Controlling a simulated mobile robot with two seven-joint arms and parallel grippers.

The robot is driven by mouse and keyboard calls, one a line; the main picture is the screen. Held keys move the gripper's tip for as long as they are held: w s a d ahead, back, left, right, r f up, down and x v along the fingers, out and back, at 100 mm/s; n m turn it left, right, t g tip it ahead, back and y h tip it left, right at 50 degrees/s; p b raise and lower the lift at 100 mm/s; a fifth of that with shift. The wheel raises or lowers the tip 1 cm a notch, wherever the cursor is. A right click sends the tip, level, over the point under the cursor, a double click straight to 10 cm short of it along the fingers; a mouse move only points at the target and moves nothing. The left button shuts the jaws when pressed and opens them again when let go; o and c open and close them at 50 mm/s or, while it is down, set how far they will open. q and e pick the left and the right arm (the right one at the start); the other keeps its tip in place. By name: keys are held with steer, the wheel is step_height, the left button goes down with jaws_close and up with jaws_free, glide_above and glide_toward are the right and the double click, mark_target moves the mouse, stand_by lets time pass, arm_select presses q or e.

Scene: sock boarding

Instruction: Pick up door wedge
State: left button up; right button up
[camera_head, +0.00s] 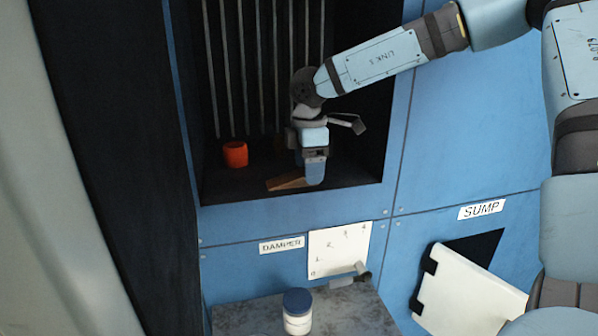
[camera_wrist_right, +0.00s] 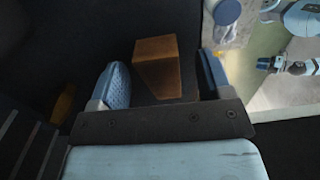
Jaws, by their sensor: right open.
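The door wedge, a brown wooden block (camera_head: 285,184), lies on the dark floor of the recess near its front edge. In the right wrist view the wedge (camera_wrist_right: 158,68) shows between the two blue ribbed finger pads, with a gap on each side. My right gripper (camera_head: 316,180) is open and points down into the recess, close beside the wedge and partly covering it in the head view. My left gripper does not show in the head view. Small blue and dark arm parts (camera_wrist_right: 292,66) at the right of the wrist view may belong to it.
An orange-red cup-like object (camera_head: 235,154) stands left of the wedge in the recess. Vertical bars (camera_head: 236,70) line the back. Below are a DAMPER panel (camera_head: 340,250) with a lever, a lidded jar (camera_head: 298,312) on a grey ledge, and an open white SUMP flap (camera_head: 466,294).

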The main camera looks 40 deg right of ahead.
steer(key=shift+w+f, duration=0.1)
steer(key=shift+f, duration=0.65)
steer(key=shift+c, duration=1.1)
steer(key=c, duration=0.8)
